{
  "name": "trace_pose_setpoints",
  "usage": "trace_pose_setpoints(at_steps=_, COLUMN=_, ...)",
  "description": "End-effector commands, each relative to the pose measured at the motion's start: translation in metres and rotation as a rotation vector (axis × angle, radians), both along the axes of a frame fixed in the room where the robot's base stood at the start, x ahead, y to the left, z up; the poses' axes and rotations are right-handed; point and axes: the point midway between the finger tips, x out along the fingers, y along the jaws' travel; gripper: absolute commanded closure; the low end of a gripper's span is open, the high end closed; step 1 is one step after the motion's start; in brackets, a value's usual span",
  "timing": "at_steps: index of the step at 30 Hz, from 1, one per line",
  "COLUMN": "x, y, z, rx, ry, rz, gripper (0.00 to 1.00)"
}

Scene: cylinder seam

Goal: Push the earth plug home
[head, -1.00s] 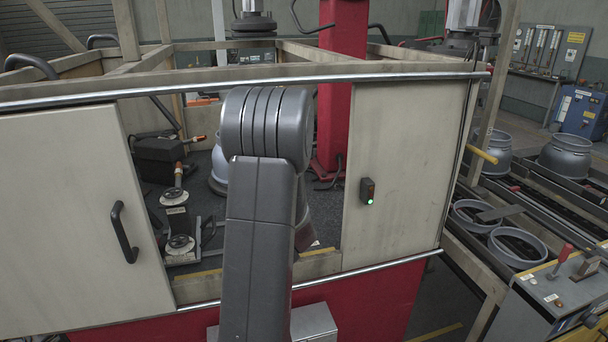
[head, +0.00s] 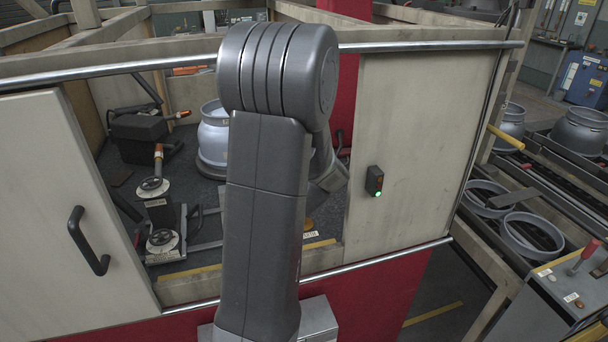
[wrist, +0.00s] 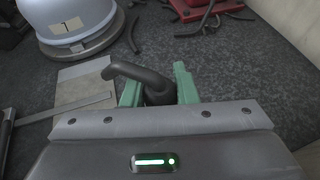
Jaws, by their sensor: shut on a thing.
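My gripper (wrist: 157,86) shows in the wrist view as two green fingers at the lower middle. It is shut on a dark, bent piece like a plug with a curved cable tail (wrist: 126,70), which seems to be the earth plug. The plug's lower end is hidden behind the grey gripper body. No socket for it can be made out. In the head view my arm's forearm hides the gripper and the plug.
A flat plate (wrist: 85,82), loose dark hoses (wrist: 210,15) and a red piece (wrist: 195,8) lie around. The cabinet's right panel (head: 420,150) borders the opening.

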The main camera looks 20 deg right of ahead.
Motion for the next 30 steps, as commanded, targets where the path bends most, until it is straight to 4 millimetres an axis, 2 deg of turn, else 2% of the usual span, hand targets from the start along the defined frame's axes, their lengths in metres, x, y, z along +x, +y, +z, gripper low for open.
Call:
trace_pose_setpoints(at_steps=5, x=0.000, y=0.000, z=-0.006, rx=-0.001, ry=-0.001, rz=-0.001, gripper=1.00)
trace_pose_setpoints(at_steps=21, x=0.000, y=0.000, z=-0.052, rx=-0.002, ry=-0.002, rz=0.000, gripper=1.00)
trace_pose_setpoints(at_steps=30, x=0.000, y=0.000, z=-0.058, rx=-0.001, ry=-0.002, rz=0.000, gripper=1.00)
